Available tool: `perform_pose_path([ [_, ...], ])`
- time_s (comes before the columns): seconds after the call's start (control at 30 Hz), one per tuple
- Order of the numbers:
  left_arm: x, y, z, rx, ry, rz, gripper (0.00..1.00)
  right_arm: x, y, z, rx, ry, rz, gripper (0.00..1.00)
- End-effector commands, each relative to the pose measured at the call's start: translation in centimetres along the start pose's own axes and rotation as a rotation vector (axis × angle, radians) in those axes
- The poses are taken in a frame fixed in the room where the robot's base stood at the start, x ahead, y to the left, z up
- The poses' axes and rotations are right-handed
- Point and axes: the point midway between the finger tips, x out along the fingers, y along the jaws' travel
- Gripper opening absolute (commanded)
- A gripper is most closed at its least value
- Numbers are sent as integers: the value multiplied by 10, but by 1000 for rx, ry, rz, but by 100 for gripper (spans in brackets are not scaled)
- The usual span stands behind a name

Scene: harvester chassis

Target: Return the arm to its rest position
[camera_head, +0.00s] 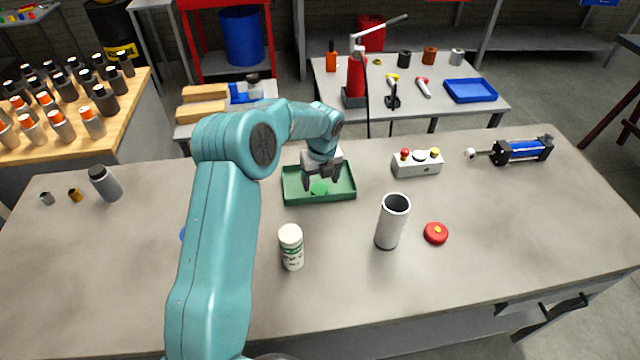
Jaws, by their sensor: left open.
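My left arm, teal, comes in from the lower left and reaches over the workbench (470,270). My left gripper (322,184) is open, pointing down over the green tray (340,196). A green round piece (319,188) shows in the tray, just under or between the fingers; I cannot tell whether they touch it. My right gripper is not in view.
Near the arm stand a white labelled bottle (291,248) and a grey open cylinder (392,222). A red disc (436,233), a button box (417,163) and a blue cylinder (522,150) are to the right. A grey bottle (105,184) stands left. The front right bench is clear.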

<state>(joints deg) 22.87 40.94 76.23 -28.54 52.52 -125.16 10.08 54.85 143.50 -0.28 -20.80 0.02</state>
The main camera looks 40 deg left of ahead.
Motion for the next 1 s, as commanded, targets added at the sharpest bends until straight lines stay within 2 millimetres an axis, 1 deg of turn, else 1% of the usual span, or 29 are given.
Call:
perform_pose_path([
  [0.03, -12, 0, 0, -1, -4, -4, 75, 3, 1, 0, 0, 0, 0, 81],
  [0.2, -53, 0, 0, 1, -3, -3, 75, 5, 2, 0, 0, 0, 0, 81],
  [0.3, -72, -1, 0, 0, -2, -3, 75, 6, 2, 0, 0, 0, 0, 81],
  [0.4, -86, 0, 0, -1, 0, -1, 75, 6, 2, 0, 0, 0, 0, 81],
  [0.53, -95, 0, 0, -1, 1, 0, 75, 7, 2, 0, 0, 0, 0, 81],
  [0.73, -98, 0, 0, 0, 1, 0, 75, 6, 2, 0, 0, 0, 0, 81],
  [0.83, -107, 0, 1, 0, 1, 0, 75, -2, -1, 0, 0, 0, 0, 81],
  [1.0, -140, 0, 5, 0, 1, 0, 75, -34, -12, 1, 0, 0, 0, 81],
])
